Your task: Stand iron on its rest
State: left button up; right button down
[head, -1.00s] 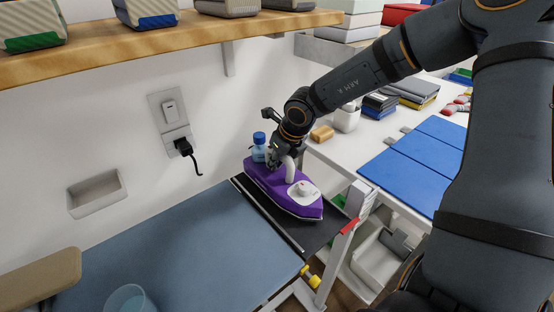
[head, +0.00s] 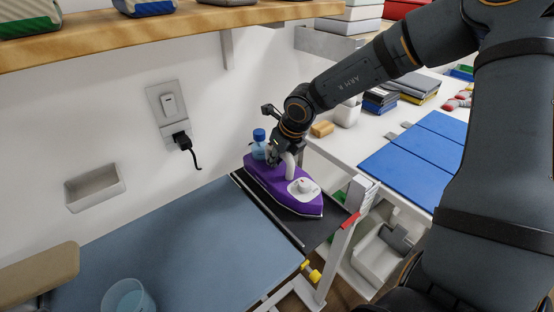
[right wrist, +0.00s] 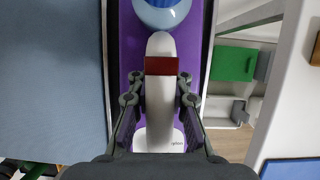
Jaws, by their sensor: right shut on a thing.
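The purple and white iron (head: 285,187) lies flat, soleplate down, on the dark rest (head: 306,228) at the right end of the ironing board (head: 190,245). My right gripper (head: 281,158) is above the iron and shut on its white handle. In the right wrist view the fingers of the right gripper (right wrist: 160,102) close on both sides of the white handle (right wrist: 160,85) of the iron. The rear of the iron is partly hidden behind the gripper in the head view. My left gripper is not in view.
A wall socket (head: 175,118) with a plug is at left. A white table (head: 350,145) with blue panels (head: 410,165) is at right. A clear cup (head: 128,298) stands on the board.

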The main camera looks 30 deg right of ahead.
jog(key=shift+f+b, duration=0.15)
jog(key=shift+b, duration=0.15)
jog(key=c, duration=1.2)
grip_release()
jog(key=shift+o, duration=0.2)
jog(key=shift+f, duration=0.1)
jog(key=v, duration=1.2)
